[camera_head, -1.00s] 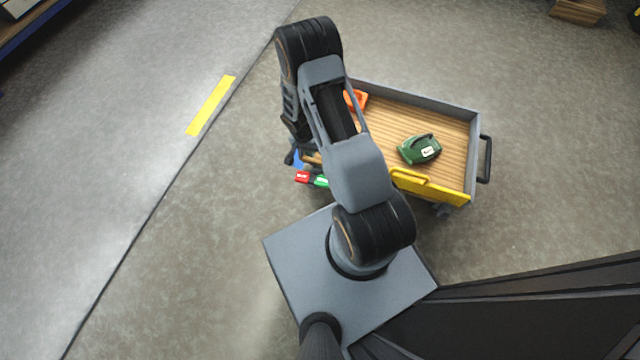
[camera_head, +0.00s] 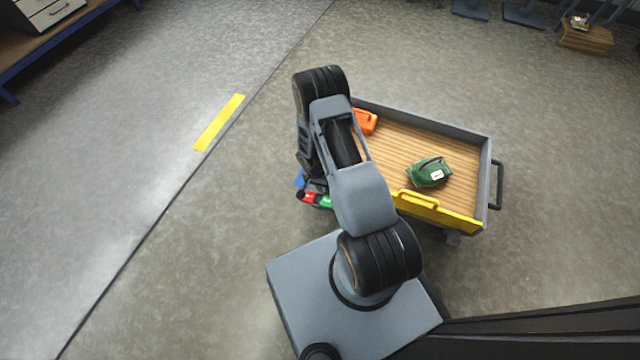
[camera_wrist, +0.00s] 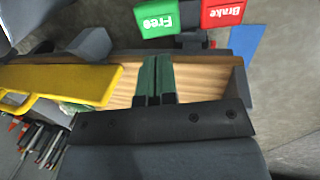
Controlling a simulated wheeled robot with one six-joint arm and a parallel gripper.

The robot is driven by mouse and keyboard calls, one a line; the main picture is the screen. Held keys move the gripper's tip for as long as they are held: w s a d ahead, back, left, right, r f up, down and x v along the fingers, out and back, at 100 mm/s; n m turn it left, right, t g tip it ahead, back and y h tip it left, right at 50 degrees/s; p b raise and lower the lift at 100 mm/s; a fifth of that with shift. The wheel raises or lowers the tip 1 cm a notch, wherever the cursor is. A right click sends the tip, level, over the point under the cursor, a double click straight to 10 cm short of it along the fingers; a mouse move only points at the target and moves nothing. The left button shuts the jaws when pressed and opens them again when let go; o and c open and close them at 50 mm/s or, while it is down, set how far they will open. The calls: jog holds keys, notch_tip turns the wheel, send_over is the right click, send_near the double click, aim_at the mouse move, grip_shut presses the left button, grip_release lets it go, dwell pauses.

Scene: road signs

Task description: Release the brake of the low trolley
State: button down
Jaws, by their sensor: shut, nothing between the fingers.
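The low trolley (camera_head: 463,187) has a wooden bed, grey walls and a yellow side flap (camera_head: 440,212). At its left end in the head view are a red pedal (camera_head: 308,197) and a green pedal (camera_head: 325,201). In the wrist view the green pedal reads "Free" (camera_wrist: 158,18) and the red one reads "Brake" (camera_wrist: 222,13). My gripper (camera_wrist: 155,60) is shut and empty, with its fingers over the trolley's wooden bed end, apart from both pedals in the picture. The arm hides my gripper in the head view. I cannot tell which pedal is pressed.
A green case (camera_head: 428,172) and an orange box (camera_head: 365,121) sit on the trolley bed. A black handle (camera_head: 497,185) juts from its right end. A blue patch (camera_wrist: 243,50) lies beside the red pedal. Open floor stretches left, with a yellow strip (camera_head: 218,123).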

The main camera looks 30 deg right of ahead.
aim_at(327, 201)
jog(key=b+x, duration=0.3)
jog(key=x, duration=0.5)
jog(key=shift+f, duration=0.4)
